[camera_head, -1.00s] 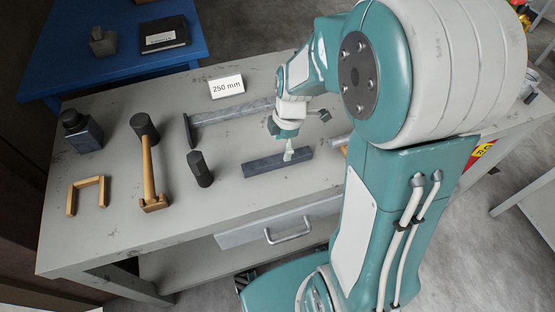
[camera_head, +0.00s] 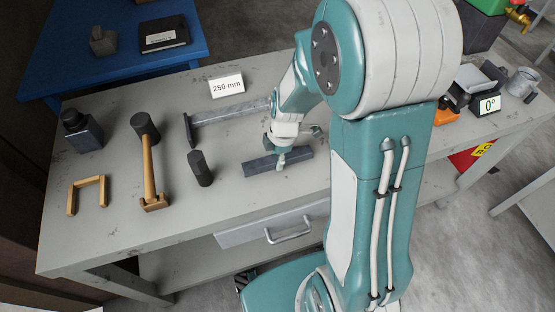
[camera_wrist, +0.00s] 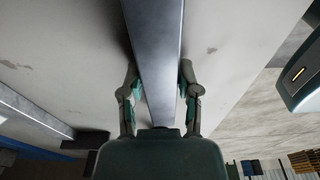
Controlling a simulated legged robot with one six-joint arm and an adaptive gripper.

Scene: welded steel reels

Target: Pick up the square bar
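The square bar (camera_head: 259,167) is a dark grey steel bar lying flat on the grey workbench, near its front edge in the head view. My gripper (camera_head: 281,158) is pointed down over the middle of the bar, and my wrist hides part of it. In the wrist view the bar (camera_wrist: 156,45) runs lengthwise between my two fingers. One finger is on each side of the bar, with a narrow gap showing on both sides. The gripper is open around the bar, which rests on the bench.
A long hammer-like bar (camera_head: 225,113) lies behind the bar. A "250 mm" sign (camera_head: 227,86) stands behind. The bench (camera_head: 225,198) is clear in front.

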